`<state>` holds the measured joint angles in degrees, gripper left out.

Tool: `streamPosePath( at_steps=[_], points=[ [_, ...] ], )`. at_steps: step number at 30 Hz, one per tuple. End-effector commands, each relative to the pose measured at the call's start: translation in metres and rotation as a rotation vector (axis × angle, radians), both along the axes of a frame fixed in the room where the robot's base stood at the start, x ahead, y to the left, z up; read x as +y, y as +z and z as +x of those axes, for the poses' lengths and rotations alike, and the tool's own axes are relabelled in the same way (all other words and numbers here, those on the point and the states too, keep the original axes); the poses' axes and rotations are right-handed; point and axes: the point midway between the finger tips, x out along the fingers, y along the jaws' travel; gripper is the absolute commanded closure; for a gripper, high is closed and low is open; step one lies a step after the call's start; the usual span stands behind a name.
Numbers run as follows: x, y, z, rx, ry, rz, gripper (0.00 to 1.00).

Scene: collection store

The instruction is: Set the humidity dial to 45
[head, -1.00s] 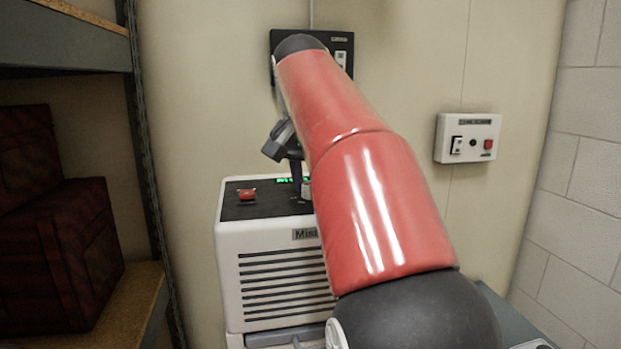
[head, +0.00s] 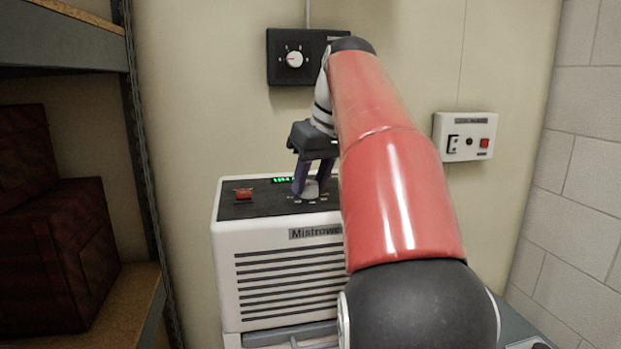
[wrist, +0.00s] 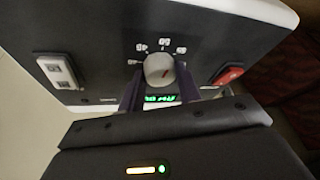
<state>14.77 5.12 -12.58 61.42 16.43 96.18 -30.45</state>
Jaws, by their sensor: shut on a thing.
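In the head view the fingers partly hide the knob. A green lit display (wrist: 160,98) sits beside the dial, its digits unclear.
A red switch (head: 243,193) and a white rocker switch (wrist: 59,71) flank the dial on the panel. A black wall box with a white knob (head: 294,59) hangs above. A white wall box (head: 465,136) is at right. A shelf with dark red boxes (head: 60,250) stands left.

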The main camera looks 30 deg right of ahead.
Motion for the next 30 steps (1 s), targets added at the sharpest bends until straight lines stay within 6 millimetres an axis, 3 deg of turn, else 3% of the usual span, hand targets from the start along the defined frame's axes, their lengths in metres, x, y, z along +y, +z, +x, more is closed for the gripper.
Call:
streamPosePath(
  at_steps=[18,30],
  points=[
    [-0.0046,0.0007,0.0029,-0.004,0.562,-0.001,0.89],
    [-0.0045,0.001,0.0034,-0.004,0.766,-0.002,0.89]
  ],
)
